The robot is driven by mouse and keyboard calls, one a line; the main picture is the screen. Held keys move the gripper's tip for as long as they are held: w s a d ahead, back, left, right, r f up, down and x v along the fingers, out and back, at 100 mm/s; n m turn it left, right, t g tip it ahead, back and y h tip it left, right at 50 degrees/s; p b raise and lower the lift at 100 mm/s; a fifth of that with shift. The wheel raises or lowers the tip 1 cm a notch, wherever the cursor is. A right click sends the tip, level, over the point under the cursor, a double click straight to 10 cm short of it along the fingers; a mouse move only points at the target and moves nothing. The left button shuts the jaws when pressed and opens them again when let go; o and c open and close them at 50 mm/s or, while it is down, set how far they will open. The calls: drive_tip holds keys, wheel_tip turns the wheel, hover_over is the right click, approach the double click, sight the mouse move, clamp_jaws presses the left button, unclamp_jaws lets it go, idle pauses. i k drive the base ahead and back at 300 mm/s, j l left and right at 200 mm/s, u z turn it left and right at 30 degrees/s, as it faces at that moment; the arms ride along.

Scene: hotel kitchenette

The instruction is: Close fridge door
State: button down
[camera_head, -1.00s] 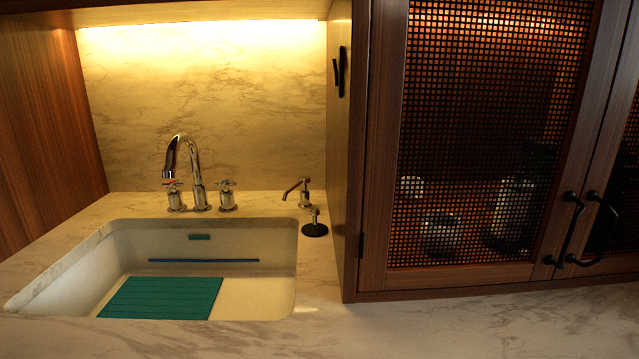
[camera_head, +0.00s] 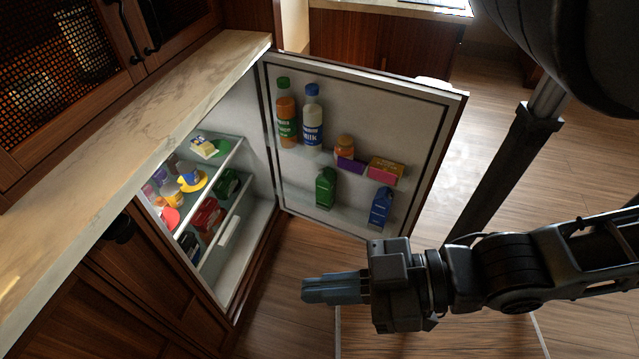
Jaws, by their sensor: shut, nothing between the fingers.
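The fridge door (camera_head: 365,110) stands wide open in the head view, hinged at the far side of the fridge. Its inner face is toward me, with bottles and cartons on its shelves. The fridge interior (camera_head: 255,225) under the counter is exposed, with food on its shelves. My gripper (camera_head: 306,290) is shut and empty. It points left, in front of the open fridge and nearer to me than the door. I see no contact between gripper and door in this view.
A marble counter (camera_head: 120,110) runs above the fridge, with a mesh-front cabinet (camera_head: 60,65) on it. Wooden cabinet fronts (camera_head: 140,290) are left of the fridge. Another wooden cabinet (camera_head: 385,42) stands behind the door. The wood floor (camera_head: 275,325) shows free room.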

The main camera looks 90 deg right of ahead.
sight(411, 122)
drive_tip(key=k+l+u, duration=0.1)
drive_tip(key=u, duration=0.3)
drive_tip(key=k+u, duration=0.2)
drive_tip(key=u, duration=0.15)
drive_tip(key=k+u, duration=0.2)
drive_tip(key=u, duration=0.2)
drive_tip(key=k+u, duration=0.15)
drive_tip(key=u, duration=0.2)
drive_tip(key=k+l+u, duration=0.1)
drive_tip(key=k+u, duration=0.6)
drive_tip(key=k+l+z, duration=0.1)
drive_tip(key=k+z, duration=0.25)
drive_tip(key=k, duration=0.6)
drive_tip(key=k+u, duration=0.15)
drive_tip(key=k, duration=0.45)
drive_tip(key=k+j+u, duration=0.2)
drive_tip(key=k, duration=0.4)
drive_tip(key=k+l+z, duration=0.15)
drive_tip(key=z, duration=1.5)
